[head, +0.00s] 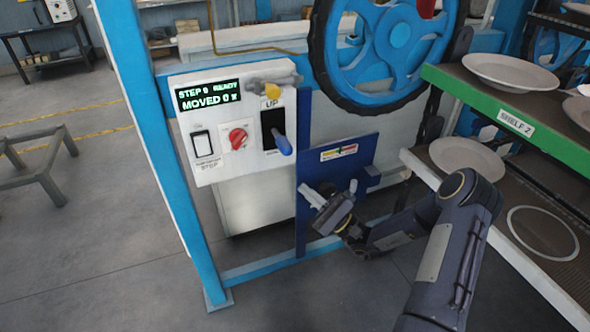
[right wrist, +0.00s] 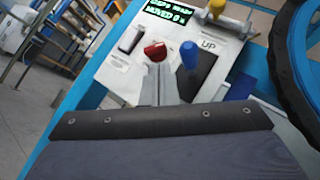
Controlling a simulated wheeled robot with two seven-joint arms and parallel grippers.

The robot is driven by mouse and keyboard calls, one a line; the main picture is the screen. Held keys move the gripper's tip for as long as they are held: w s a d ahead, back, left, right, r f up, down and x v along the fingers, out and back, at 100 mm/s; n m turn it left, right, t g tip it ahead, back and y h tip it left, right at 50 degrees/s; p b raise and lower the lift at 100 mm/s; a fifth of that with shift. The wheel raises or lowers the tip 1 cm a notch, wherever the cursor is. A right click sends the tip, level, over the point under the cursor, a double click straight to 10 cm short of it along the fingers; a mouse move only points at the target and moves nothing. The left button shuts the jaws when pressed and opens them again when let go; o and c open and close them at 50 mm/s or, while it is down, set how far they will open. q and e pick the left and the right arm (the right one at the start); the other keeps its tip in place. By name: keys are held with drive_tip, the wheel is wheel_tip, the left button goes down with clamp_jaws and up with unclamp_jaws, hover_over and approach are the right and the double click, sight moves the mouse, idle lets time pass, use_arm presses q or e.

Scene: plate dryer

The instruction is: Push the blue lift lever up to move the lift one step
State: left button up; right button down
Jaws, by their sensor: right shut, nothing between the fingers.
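The blue lift lever (head: 281,143) sticks out of a black slot on the white control panel (head: 222,166). Its tip sits in the lower part of the slot, below the "UP" label. The display (head: 207,95) reads "STEP 0 READY" and "MOVED 0". In the right wrist view the lever (right wrist: 188,54) is just right of my fingertips. My right gripper (head: 314,195) is shut and empty, below and to the right of the lever and apart from it in the head view. Its fingers (right wrist: 160,86) point at the panel. My left gripper is not in view.
A red knob (head: 238,138) and a rocker switch (head: 202,144) are left of the lever. A yellow-tipped handle (head: 272,91) is above it. A blue wheel (head: 398,38) and a shelf (head: 515,122) with white plates stand to the right. The floor at left is clear near the frame.

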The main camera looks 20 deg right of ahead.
drive_tip(key=w+d+f+m+t+h, duration=0.1)
drive_tip(key=d+f+m+t+h, duration=0.3)
drive_tip(key=f+m+t+h, duration=0.1)
drive_tip(key=shift+w+d+f+m+h+b, duration=0.15)
drive_tip(key=shift+d+f+m+h+b, duration=0.3)
drive_tip(key=shift+h, duration=0.35)
drive_tip(key=shift+a+r, duration=0.1)
drive_tip(key=shift+r, duration=0.1)
drive_tip(key=p, duration=0.3)
approach(280, 140)
drive_tip(key=shift+w+a+r, duration=0.1)
drive_tip(key=shift+w+r, duration=0.05)
drive_tip(key=shift+w, duration=0.85)
drive_tip(key=shift+w+a+r, duration=0.1)
drive_tip(key=shift+w+a, duration=0.05)
drive_tip(key=shift+w, duration=0.9)
